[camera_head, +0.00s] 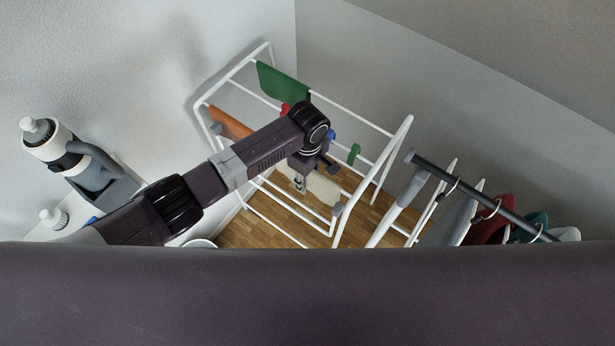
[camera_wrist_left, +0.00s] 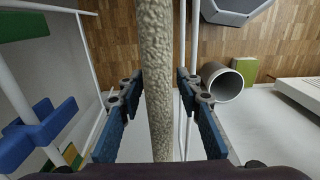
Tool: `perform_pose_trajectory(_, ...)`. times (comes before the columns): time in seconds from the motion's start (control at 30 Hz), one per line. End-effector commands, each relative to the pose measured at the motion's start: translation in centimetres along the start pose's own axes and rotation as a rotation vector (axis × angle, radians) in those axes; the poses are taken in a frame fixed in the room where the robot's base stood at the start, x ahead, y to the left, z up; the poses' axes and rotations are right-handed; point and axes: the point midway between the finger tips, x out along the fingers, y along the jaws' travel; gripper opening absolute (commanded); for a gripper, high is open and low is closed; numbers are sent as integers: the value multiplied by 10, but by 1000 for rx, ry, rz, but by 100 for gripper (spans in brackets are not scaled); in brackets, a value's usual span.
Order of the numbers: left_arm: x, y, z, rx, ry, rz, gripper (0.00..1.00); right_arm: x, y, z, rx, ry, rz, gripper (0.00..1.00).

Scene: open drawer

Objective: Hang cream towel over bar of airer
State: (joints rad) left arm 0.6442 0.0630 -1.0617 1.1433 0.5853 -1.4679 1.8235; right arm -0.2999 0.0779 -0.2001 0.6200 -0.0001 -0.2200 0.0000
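The white airer (camera_head: 361,115) stands by the wall corner in the head view. The cream towel (camera_head: 322,187) hangs on it low in the middle, partly hidden by my left gripper (camera_head: 300,184). In the left wrist view the cream towel (camera_wrist_left: 156,75) is a long narrow strip seen from above, running between the fingers of my left gripper (camera_wrist_left: 160,92). The blue-padded fingers are apart, one on each side of the towel, with gaps visible. The bar under the towel is hidden. My right gripper is not in view.
A green cloth (camera_head: 283,82) and an orange cloth (camera_head: 229,122) hang on the airer. Red, blue (camera_head: 331,137) and green (camera_head: 354,152) clips sit near my arm. A dark clothes rail (camera_head: 470,190) with hangers stands right. A bottle (camera_head: 48,142) stands left.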

Motion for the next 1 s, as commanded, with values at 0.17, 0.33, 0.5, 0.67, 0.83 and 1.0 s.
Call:
perform_pose_trajectory(0.17, 0, 0, 0, 0, 0, 0, 35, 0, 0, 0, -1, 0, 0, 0)
perform_pose_trajectory(0.33, -4, 0, 0, 0, 0, 0, 35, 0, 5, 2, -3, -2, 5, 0)
perform_pose_trajectory(0.5, -27, 1, 0, 1, -1, 4, 35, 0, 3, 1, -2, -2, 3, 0)
perform_pose_trajectory(0.67, -63, 1, 0, 2, 0, 5, 35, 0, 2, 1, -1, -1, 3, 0)
perform_pose_trajectory(0.83, -96, 1, 0, 0, 0, 4, 35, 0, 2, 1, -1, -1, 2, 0)
perform_pose_trajectory(1.0, -115, 1, 0, 0, -1, 2, 35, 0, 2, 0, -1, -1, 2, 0)
